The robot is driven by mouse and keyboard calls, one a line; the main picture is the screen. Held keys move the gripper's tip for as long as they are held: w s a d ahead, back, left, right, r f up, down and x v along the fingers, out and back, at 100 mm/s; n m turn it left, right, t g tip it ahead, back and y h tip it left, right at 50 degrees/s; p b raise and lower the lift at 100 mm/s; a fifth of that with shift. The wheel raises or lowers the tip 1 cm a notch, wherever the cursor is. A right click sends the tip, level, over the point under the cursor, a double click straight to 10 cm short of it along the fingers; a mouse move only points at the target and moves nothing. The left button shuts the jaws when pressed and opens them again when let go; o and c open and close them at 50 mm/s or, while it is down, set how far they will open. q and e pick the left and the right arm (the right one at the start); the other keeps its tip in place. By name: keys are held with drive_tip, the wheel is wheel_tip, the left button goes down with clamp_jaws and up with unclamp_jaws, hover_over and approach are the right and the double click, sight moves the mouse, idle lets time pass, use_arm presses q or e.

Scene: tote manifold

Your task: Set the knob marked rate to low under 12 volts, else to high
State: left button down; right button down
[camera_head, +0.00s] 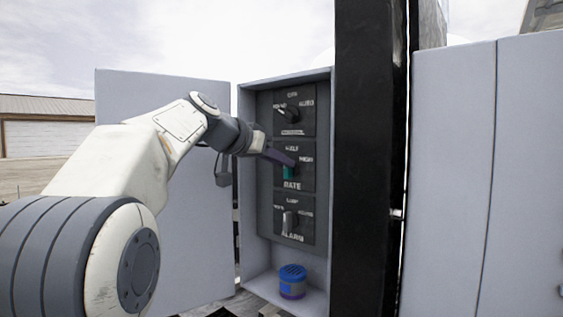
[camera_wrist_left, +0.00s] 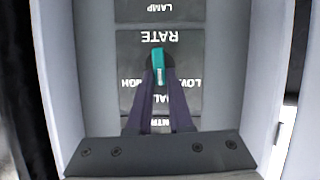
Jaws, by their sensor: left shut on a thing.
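The rate panel (camera_head: 305,178) is the middle dark plate in an open grey cabinet, marked RATE below, with HIGH at its right. Its teal knob (camera_head: 289,172) also shows in the left wrist view (camera_wrist_left: 158,62), where the picture is upside down and the knob stands nearly upright. LOW shows at the right there; the opposite label is partly hidden by a finger. My left gripper (camera_head: 284,161) has its purple fingers shut on the teal knob, one on each side. Which end of the knob is the pointer I cannot tell. No voltage reading is legible. My right gripper is not in view.
Above is a panel with a dark knob (camera_head: 288,115) and AUTO at its right. Below is the ALARM panel with a grey knob (camera_head: 290,222). A blue-topped cylinder (camera_head: 292,281) stands on the cabinet floor. The open door (camera_head: 185,245) is at left, a black post (camera_head: 366,160) at right.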

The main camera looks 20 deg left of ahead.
use_arm(q)
drive_tip(key=n+h, duration=0.1)
drive_tip(key=n, duration=0.1)
drive_tip(key=a+n+h+b, duration=0.1)
drive_tip(key=n+h, duration=0.1)
drive_tip(key=n, duration=0.1)
drive_tip(key=f+n+h, duration=0.1)
drive_tip(key=n, duration=0.1)
drive_tip(key=shift+w+a+n+h, duration=0.25)
drive_tip(key=shift+a+n+h, duration=0.05)
drive_tip(key=shift+h, duration=0.1)
idle(0.6)
drive_tip(key=c, duration=0.8)
unclamp_jaws()
